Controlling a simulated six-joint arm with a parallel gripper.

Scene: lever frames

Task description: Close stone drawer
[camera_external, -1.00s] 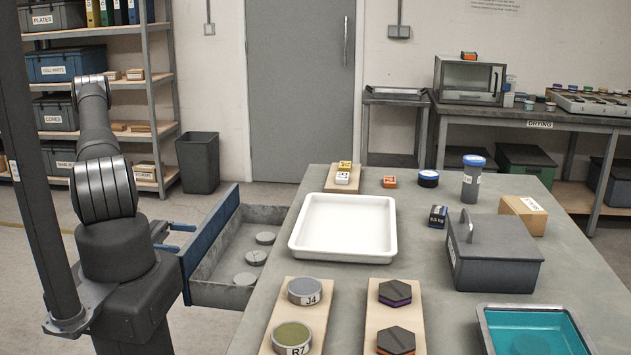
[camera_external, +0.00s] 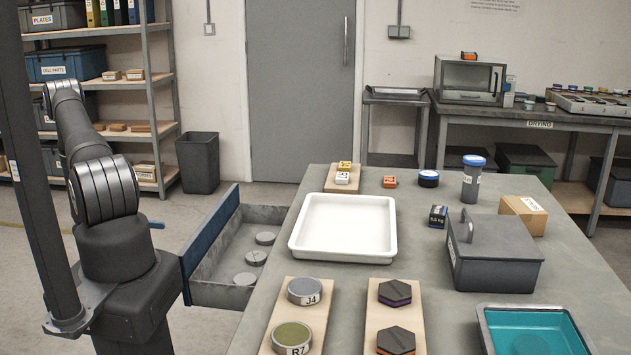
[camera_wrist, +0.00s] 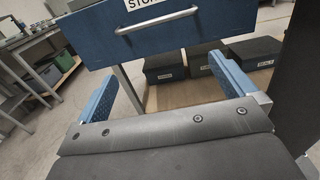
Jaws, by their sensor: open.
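The stone drawer (camera_external: 206,244) is pulled out of the left side of the table and stands open, with several grey round stones (camera_external: 256,258) inside. Its blue front panel (camera_wrist: 184,42) fills the top of the wrist view, with a silver bar handle (camera_wrist: 158,19) and a partly cut-off label. My gripper (camera_wrist: 163,70) is open and empty, with its two blue fingers wide apart below the handle and apart from it.
The table (camera_external: 455,290) holds a white tray (camera_external: 343,252), a grey lidded box (camera_external: 495,265), and wooden boards with discs and hexagonal pieces. A bin (camera_external: 198,163) stands behind. Under the drawer, dark boxes (camera_wrist: 165,68) sit on a wooden shelf.

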